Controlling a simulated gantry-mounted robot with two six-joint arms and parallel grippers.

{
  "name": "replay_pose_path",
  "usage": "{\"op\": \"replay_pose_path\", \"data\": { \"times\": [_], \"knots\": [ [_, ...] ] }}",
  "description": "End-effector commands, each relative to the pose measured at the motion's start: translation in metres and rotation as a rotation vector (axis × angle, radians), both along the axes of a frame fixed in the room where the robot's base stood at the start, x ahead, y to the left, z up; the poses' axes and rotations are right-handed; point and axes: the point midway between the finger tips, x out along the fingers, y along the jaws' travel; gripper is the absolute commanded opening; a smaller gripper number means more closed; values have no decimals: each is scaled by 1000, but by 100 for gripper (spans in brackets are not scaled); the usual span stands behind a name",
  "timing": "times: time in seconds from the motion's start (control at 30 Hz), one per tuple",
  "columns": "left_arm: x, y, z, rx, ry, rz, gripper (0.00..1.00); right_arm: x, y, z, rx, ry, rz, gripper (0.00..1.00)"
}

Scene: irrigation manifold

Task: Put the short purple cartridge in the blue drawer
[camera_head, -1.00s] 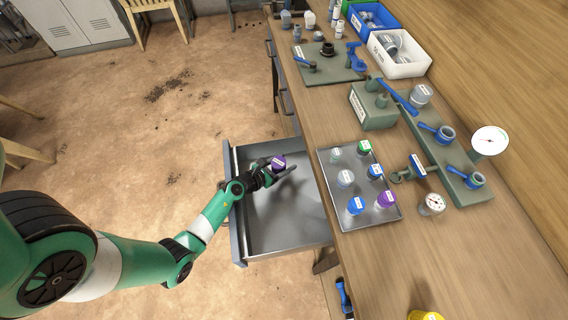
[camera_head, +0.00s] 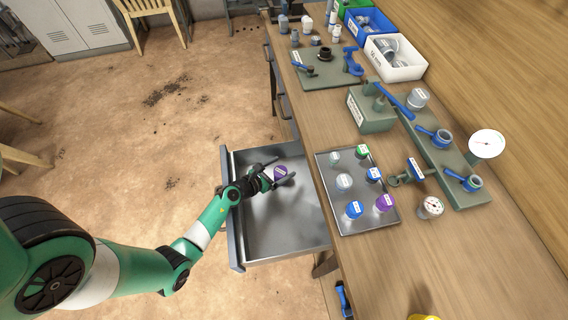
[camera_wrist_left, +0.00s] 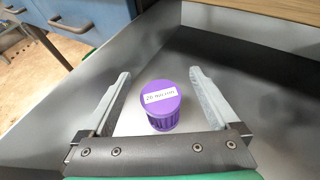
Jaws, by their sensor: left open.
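The short purple cartridge (camera_head: 281,173) stands upright on the floor of the open drawer (camera_head: 262,247). Its white label reads like "20 micron" in the left wrist view (camera_wrist_left: 161,113). The drawer has a bare grey metal inside and a grey-blue front. My left gripper (camera_head: 286,170) is inside the drawer, its fingers spread wide on either side of the cartridge. In the left wrist view a gap shows between the cartridge and each finger. My right gripper is not in view.
A metal tray (camera_head: 335,206) on the wooden bench (camera_head: 450,265) holds another purple cartridge (camera_head: 384,203) and several blue, green and white-topped ones. Valves, gauges and bins stand farther along the bench. The drawer's front half is clear.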

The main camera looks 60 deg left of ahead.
Motion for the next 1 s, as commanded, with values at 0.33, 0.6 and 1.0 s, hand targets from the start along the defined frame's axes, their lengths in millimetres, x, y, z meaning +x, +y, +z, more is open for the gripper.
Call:
{"op": "replay_pose_path", "data": {
  "times": [0.33, 0.6, 1.0],
  "knots": [
    [-54, -17, 30, 3, -4, 1, 94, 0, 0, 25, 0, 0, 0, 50],
    [-58, -19, 32, 6, -6, -2, 94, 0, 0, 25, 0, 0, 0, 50],
    [-16, 2, 106, -41, -244, 56, 94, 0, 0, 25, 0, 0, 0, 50]
  ]
}}
